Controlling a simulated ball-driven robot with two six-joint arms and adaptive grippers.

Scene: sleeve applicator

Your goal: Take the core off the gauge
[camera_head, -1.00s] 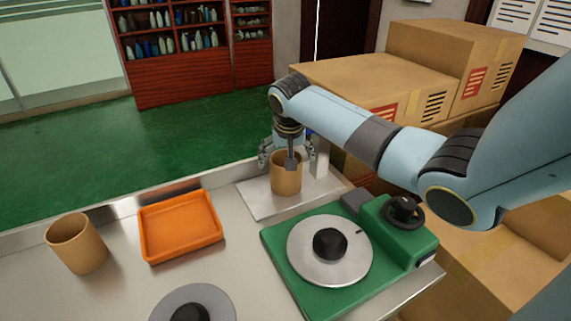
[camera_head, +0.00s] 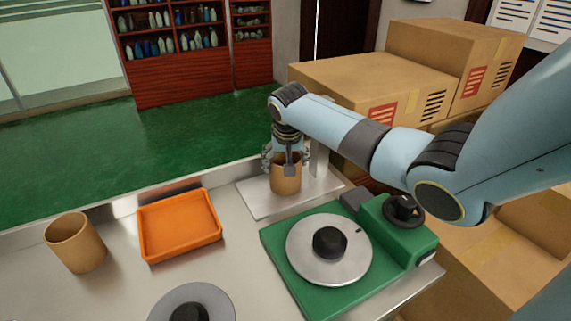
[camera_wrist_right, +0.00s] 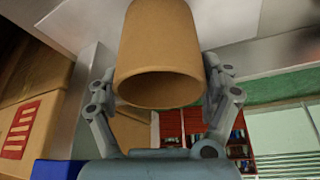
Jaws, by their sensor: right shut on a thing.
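A brown cylindrical core (camera_head: 285,178) stands upright at the gauge, a pale flat plate (camera_head: 258,206) with a grey upright post (camera_head: 321,160) at its right. My right gripper (camera_head: 287,167) comes down from above and is shut on the core's upper part. In the right wrist view the core (camera_wrist_right: 157,45) sits between the two fingers (camera_wrist_right: 160,80), its hollow open end facing the camera. The head view does not clearly show whether the core's bottom touches the plate. My left gripper is not in view.
A second brown core (camera_head: 76,243) stands at the left of the metal table. An orange tray (camera_head: 180,252) lies beside it. A green machine (camera_head: 300,285) with a round metal disc (camera_head: 305,262) and black knob is in front. Another grey disc (camera_head: 165,303) is at the bottom edge. Cardboard boxes (camera_head: 350,78) stand behind.

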